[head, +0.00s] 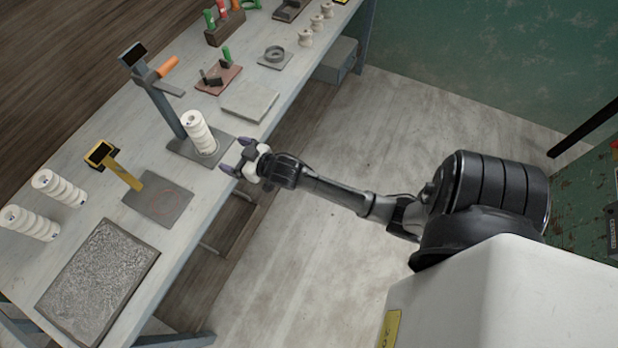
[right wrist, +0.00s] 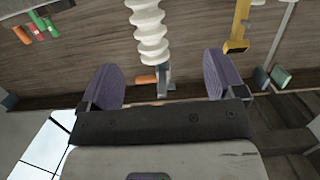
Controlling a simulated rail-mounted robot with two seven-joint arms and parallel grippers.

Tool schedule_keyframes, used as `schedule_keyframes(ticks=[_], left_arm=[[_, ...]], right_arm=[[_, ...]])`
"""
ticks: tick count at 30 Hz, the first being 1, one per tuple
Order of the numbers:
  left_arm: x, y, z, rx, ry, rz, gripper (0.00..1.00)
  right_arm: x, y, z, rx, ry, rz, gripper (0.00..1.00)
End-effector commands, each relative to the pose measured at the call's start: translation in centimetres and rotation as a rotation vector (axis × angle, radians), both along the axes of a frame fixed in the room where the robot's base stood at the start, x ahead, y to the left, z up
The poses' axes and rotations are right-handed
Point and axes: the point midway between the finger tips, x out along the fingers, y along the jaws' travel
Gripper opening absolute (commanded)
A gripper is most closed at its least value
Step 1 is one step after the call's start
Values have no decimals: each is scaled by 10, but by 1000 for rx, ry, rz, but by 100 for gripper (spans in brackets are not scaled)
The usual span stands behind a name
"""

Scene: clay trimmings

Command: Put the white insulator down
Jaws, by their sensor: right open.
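A white ribbed insulator (head: 199,133) stands upright on the dark base plate of the grey stand (head: 160,95) on the workbench. It also shows in the right wrist view (right wrist: 149,35), ahead of the fingers and between them. My right gripper (head: 243,158) is open and empty, just off the front side of the insulator at the bench edge, with a gap between them. In the right wrist view its two purple finger pads (right wrist: 162,82) are wide apart. My left gripper is not in view.
A yellow-headed tool stand (head: 115,165) and a textured grey slab (head: 100,278) are nearer. A flat grey plate (head: 249,101) and small tools lie farther along. The floor right of the bench is clear.

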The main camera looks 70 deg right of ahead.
Motion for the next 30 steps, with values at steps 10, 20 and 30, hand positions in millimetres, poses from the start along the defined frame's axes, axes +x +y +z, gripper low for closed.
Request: schedule_keyframes(ticks=[10,20,30], left_arm=[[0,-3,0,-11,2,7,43],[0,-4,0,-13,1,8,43],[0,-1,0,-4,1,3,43]], right_arm=[[-166,104,-65,-33,687,83,89],[-273,144,-58,-49,1052,184,89],[-285,148,-56,-52,1093,196,89]])
